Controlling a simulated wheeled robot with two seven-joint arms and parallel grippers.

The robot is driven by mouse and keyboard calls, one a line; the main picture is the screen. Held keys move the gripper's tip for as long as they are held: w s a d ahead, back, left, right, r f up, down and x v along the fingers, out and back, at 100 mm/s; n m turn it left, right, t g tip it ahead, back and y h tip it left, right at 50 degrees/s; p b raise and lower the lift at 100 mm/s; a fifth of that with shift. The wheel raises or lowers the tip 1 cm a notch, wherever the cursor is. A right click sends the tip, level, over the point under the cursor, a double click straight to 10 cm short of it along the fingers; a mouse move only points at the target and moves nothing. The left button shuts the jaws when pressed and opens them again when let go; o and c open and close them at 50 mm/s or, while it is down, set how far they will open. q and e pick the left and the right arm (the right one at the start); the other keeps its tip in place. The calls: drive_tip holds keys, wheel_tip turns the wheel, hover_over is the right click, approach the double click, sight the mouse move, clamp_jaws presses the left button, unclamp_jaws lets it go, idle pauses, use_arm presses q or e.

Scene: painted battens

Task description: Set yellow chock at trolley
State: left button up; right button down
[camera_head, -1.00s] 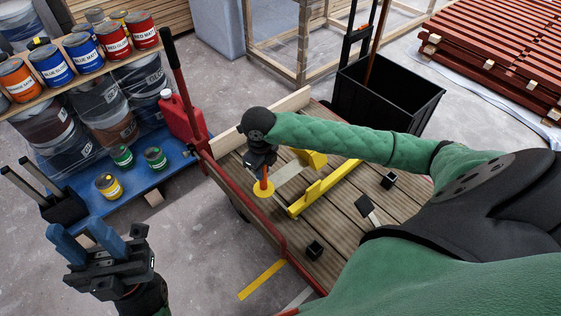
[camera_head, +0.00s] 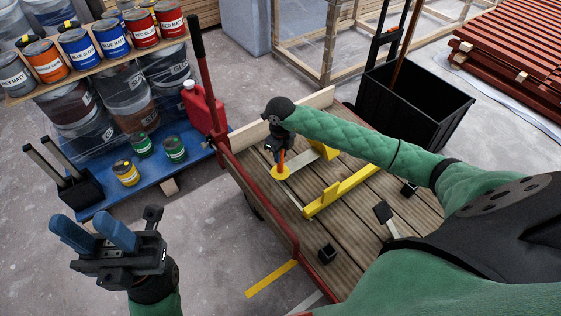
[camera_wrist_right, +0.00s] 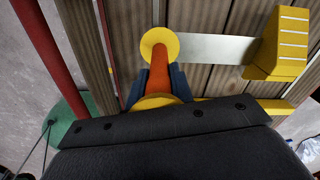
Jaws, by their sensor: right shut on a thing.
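The yellow chock has a wedge block (camera_head: 325,150), a pale flat strip and an upright orange handle with a yellow disc (camera_head: 281,173). The wrist view also shows its wedge (camera_wrist_right: 281,45) and orange handle (camera_wrist_right: 159,72). My right gripper (camera_head: 280,152) is shut on the orange handle, its blue fingers (camera_wrist_right: 160,84) on either side. The chock is over the planked deck of the trolley (camera_head: 290,222); I cannot tell whether it touches. A yellow bar with an upright tab (camera_head: 345,190) lies beside it. My left gripper (camera_head: 95,234) is open and empty, left of the trolley.
Black blocks (camera_head: 327,253) and a black-headed tool (camera_head: 384,212) lie on the deck. A red post (camera_head: 205,85) rises at its left corner. A blue pallet (camera_head: 185,160) with cans stands left; a black bin (camera_head: 420,105) stands behind.

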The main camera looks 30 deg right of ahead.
drive_tip(key=f, duration=0.2)
drive_tip(key=f+b, duration=0.1)
drive_tip(key=f, duration=0.1)
drive_tip(key=shift+w+d+f, duration=0.1)
drive_tip(key=shift+w+d, duration=0.05)
drive_tip(key=shift+w, duration=0.15)
drive_tip(key=shift+f, duration=0.1)
drive_tip(key=c, duration=1.2)
unclamp_jaws()
drive_tip(key=shift+c, duration=0.2)
